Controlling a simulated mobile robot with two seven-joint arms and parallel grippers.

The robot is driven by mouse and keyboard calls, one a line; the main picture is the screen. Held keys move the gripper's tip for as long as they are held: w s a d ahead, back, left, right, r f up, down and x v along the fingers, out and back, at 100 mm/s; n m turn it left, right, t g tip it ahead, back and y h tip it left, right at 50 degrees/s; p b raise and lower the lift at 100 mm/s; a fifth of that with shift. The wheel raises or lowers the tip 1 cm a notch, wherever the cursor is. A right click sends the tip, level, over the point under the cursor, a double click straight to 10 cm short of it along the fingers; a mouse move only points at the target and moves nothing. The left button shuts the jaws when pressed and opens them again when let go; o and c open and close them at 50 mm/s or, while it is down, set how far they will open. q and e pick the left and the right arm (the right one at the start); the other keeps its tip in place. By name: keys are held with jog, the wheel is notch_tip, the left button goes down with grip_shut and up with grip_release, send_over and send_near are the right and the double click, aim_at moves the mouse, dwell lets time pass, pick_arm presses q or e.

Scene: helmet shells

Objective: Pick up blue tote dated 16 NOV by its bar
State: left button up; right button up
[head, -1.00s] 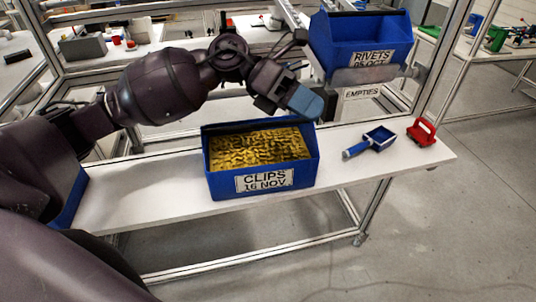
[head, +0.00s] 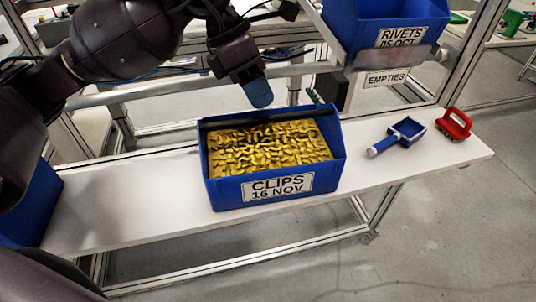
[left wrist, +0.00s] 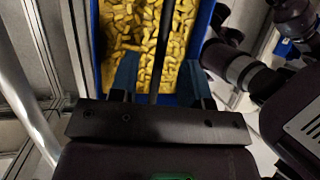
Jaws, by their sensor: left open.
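The blue tote (head: 225,195) labelled CLIPS 16 NOV stands upright on the white bench, filled with small yellow clips (head: 265,150). My left gripper (head: 258,93) points down above the tote's back edge in the head view, open and empty. In the left wrist view its two blue fingers (left wrist: 158,78) stand apart above the clips. A dark bar (left wrist: 164,45) runs lengthwise in the gap between them across the tote. I cannot tell how far the fingertips are from the bar. My right gripper is not in view.
A blue RIVETS 05 OCT tote (head: 345,25) sits on a raised rack above an EMPTIES label (head: 387,79). The white bench (head: 130,195) is clear left of the clips tote.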

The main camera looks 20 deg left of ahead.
aim_at(267, 116)
pick_arm(q)
jog(key=shift+s+a+x, duration=0.1)
jog(key=shift+x, duration=0.9)
jog(key=shift+s+a+x, duration=0.1)
jog(key=shift+s+x, duration=0.05)
jog(key=shift+x, duration=0.8)
jog(key=shift+s+a+x, duration=0.1)
jog(key=shift+x, duration=0.9)
jog(key=shift+f, duration=0.15)
grip_shut()
